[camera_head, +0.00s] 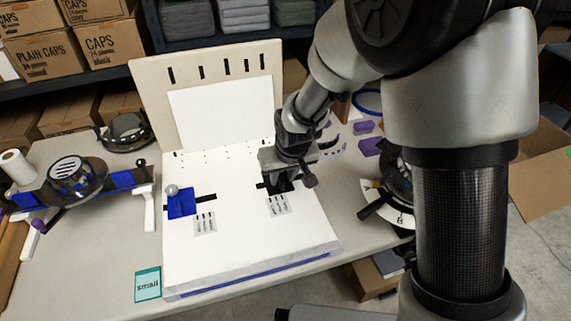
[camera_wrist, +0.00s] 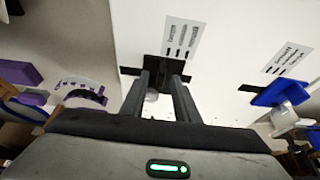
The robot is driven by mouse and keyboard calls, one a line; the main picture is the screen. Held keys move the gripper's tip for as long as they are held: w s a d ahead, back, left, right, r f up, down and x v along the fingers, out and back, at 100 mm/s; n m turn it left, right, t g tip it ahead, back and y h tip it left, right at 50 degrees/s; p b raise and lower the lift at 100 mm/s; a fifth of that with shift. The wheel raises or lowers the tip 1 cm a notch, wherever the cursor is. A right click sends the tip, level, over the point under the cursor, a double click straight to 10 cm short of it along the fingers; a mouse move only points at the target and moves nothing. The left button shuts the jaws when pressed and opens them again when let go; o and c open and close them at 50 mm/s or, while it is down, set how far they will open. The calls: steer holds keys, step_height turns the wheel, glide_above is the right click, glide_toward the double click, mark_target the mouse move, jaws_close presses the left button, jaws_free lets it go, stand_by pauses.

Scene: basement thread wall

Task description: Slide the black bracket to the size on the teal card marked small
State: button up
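The black bracket (camera_wrist: 152,68) sits in a dark slot on the right part of the white board. In the head view my gripper (camera_head: 280,184) is down over it and hides most of it. In the wrist view my gripper (camera_wrist: 165,80) has its two fingers apart, reaching down at the bracket. A pale round knob (camera_wrist: 152,97) shows partly behind the left finger; no firm grip on it is visible. A printed size label (camera_head: 278,205) lies just in front of this slot. The teal card (camera_head: 147,284) reads "small" and lies at the table's front left.
A blue bracket (camera_head: 180,203) with a knob sits in another slot left on the white board (camera_head: 240,235), with its own label (camera_head: 205,221). An upright panel stands behind. Cap fixtures (camera_head: 70,175) stand at left, purple pieces (camera_head: 371,146) at right.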

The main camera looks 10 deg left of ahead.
steer(key=p+v, duration=0.4)
steer(key=v, duration=1.3)
steer(key=shift+s+f, duration=0.1)
